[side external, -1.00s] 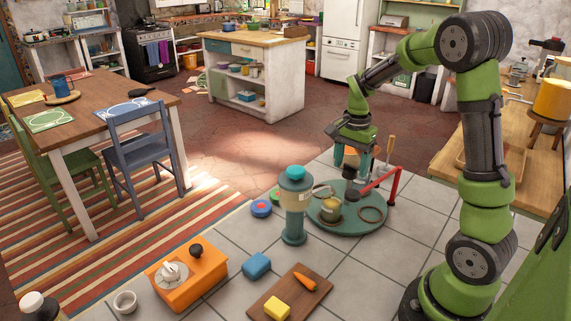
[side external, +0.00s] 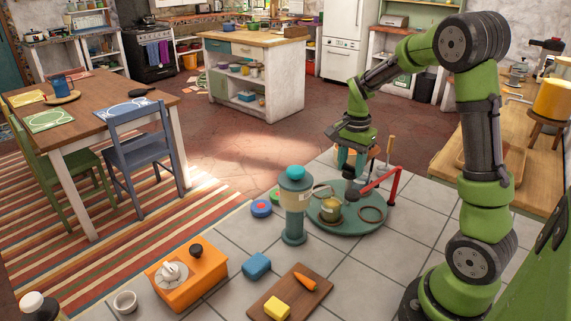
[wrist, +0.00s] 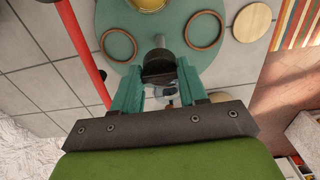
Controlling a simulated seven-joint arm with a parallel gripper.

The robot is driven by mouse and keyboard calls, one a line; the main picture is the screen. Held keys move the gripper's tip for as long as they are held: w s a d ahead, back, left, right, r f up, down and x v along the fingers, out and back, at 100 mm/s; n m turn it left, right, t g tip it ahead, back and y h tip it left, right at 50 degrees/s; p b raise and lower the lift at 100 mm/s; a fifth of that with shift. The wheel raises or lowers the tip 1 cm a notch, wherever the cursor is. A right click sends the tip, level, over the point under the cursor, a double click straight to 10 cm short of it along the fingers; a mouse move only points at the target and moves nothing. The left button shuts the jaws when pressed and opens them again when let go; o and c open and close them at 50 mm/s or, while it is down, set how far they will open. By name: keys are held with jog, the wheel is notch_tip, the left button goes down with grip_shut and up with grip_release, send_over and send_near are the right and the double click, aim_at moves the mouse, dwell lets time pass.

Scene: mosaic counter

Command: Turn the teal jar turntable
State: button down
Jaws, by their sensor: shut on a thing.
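The teal turntable (side external: 345,226) is a round disc on the tiled counter, and part of it shows in the wrist view (wrist: 160,30). A brass-coloured jar (side external: 331,210) stands on it, with ring outlines (side external: 373,213) beside the jar. My gripper (side external: 354,176) is over the far side of the disc. In the wrist view my gripper (wrist: 157,82) has its two teal fingers either side of a dark knob (wrist: 158,66) at the disc's edge, and is shut on it. A grey rod runs from the knob toward the disc's middle. The exact finger contact is partly hidden.
A red bar stand (side external: 394,188) is close to the right of my gripper. A teal-capped cylinder (side external: 294,210) stands at the disc's left. An orange box (side external: 190,280), blue block (side external: 257,265) and cutting board (side external: 295,305) lie nearer. Tiles between them are clear.

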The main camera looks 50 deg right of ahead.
jog(key=shift+m, duration=9)
jog(key=c, duration=0.6)
grip_release()
